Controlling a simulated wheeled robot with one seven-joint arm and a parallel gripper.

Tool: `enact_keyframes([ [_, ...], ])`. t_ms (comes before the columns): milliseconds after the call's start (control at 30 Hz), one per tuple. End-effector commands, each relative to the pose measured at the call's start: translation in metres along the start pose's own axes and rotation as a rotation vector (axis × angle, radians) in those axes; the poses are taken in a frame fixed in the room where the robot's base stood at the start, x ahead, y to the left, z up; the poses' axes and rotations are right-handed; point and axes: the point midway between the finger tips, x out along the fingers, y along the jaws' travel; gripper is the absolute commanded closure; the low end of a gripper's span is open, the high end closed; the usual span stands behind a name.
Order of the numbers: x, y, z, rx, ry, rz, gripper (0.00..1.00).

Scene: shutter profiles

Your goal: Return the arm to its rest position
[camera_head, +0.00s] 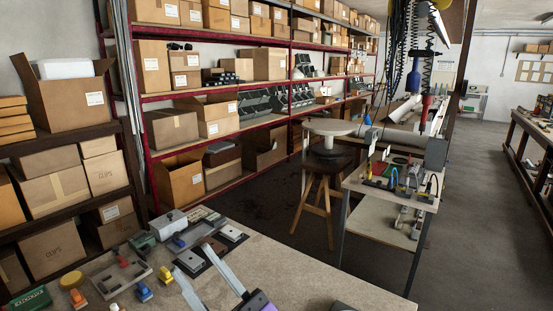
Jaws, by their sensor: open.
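My gripper does not show in the head view, and I cannot make out any part of my arm with certainty. The workbench (310,275) lies at the bottom of the view, with a pale top. Two long grey bars (224,270) lie slanting at its front, running out of the bottom of the view. A purple piece (257,302) sits at the lower end of one bar, partly cut off.
Small fixtures, a grey box (172,224) and a green box (30,300) crowd the bench's left side. A round stool (331,128) and a small tool table (390,185) stand beyond. Red-edged shelves (220,88) hold cartons. Bare floor (475,210) lies at right.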

Motion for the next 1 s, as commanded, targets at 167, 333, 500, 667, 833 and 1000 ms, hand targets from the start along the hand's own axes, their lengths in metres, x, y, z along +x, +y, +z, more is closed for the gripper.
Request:
enact_keyframes([
  [167,-0.054,0.022,-0.010,0.056,-0.071,0.242,0.59],
  [333,-0.119,0.038,-0.014,0.091,-0.177,0.431,0.59],
  [500,-0.194,0.042,-0.020,0.119,-0.311,0.583,0.59],
  [667,-0.267,0.036,-0.031,0.137,-0.452,0.688,0.59],
  [833,-0.340,0.025,-0.053,0.151,-0.608,0.763,0.59],
  [1000,-0.404,0.009,-0.083,0.168,-0.762,0.803,0.59],
])
